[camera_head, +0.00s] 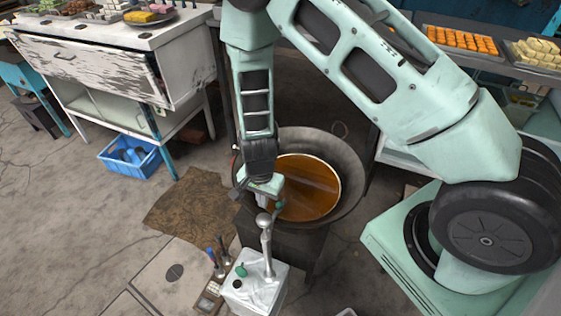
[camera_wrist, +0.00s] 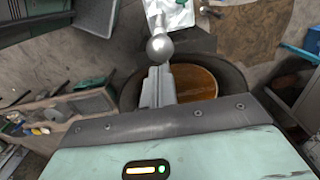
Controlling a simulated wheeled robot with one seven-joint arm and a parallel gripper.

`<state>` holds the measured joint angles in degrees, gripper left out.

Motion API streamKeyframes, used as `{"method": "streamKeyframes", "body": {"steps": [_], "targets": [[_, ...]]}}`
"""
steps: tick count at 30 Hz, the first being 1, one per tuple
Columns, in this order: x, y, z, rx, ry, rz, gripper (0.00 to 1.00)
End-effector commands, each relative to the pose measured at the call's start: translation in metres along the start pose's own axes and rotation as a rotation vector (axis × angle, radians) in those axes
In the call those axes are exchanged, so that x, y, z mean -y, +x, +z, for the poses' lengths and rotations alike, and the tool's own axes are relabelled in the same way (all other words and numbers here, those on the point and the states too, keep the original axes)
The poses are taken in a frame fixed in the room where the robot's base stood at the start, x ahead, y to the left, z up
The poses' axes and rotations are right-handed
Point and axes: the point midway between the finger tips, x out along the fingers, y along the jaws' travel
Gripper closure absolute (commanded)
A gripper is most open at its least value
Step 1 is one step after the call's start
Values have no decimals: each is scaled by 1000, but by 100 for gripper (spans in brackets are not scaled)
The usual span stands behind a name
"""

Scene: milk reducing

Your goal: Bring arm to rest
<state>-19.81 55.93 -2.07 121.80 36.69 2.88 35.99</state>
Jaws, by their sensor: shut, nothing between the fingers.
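My gripper (camera_head: 263,200) is shut and empty at the end of my lowered arm, in front of the large pan of brown liquid (camera_head: 308,190). In the wrist view its fingers (camera_wrist: 158,72) are together, pointing toward a metal ball-topped lever (camera_wrist: 159,47). This lever (camera_head: 265,232) also shows in the head view, standing on a white box (camera_head: 255,291) just below the gripper. Whether the fingertips touch the ball is unclear. My arm arches over from the right.
A white worktable (camera_head: 92,38) stands at the upper left with a blue crate (camera_head: 130,157) beneath it. Orange sweets on a tray (camera_head: 460,41) sit at the upper right. A brown mat (camera_head: 192,205) lies on the floor left of the pan. The left floor is mostly clear.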

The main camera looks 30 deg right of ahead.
Motion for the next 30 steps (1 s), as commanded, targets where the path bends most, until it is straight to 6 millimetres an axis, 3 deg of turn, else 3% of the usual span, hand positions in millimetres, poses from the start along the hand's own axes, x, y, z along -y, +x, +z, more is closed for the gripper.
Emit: {"method": "streamKeyframes", "body": {"steps": [8,11,17,24,30], "targets": [[2,-3,2,5,-12,-5,100],[11,-21,19,38,-98,-31,100],[16,-89,77,126,-447,-106,100],[-23,-162,137,148,-939,-154,100],[-77,-198,163,90,-1328,-132,100]]}}
